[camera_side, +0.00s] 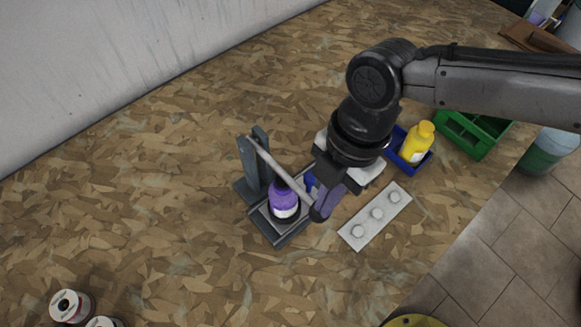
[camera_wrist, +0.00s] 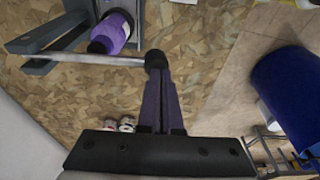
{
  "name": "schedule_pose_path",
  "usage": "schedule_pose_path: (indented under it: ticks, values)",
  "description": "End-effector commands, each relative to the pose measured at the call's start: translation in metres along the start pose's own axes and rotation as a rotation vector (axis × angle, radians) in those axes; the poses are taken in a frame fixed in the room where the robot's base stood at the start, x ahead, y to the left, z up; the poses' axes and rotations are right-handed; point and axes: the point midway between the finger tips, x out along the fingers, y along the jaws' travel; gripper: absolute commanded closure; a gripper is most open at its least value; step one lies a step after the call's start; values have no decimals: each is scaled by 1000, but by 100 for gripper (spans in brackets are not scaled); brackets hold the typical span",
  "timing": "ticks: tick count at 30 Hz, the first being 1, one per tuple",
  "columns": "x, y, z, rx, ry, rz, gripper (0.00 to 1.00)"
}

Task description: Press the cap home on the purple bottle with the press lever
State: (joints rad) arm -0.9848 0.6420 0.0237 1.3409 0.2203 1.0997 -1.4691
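The purple bottle (camera_side: 284,197) stands upright on the base of the grey press (camera_side: 250,165), with a pale band around it. It also shows in the wrist view (camera_wrist: 112,30). The press lever (camera_side: 285,174) slopes from the upright across the bottle's top to a black knob (camera_wrist: 155,60). Whether the lever touches the cap, and how the cap sits, I cannot tell. My gripper (camera_side: 325,207) has its purple fingers together, with tips at the knob. In the wrist view the fingers (camera_wrist: 158,82) lie side by side, and the knob shows beyond them, not clearly between them.
Small spools (camera_side: 70,305) are at lower left. The board left of the press is clear.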

Motion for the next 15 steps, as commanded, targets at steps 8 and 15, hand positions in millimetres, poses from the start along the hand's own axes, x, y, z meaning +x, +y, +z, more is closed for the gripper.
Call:
schedule_pose_path:
  ticks: [8, 15]
  values:
    - [0, -1, 0, 2, -2, -13, 100]
    - [-16, 5, -4, 1, -1, -8, 100]
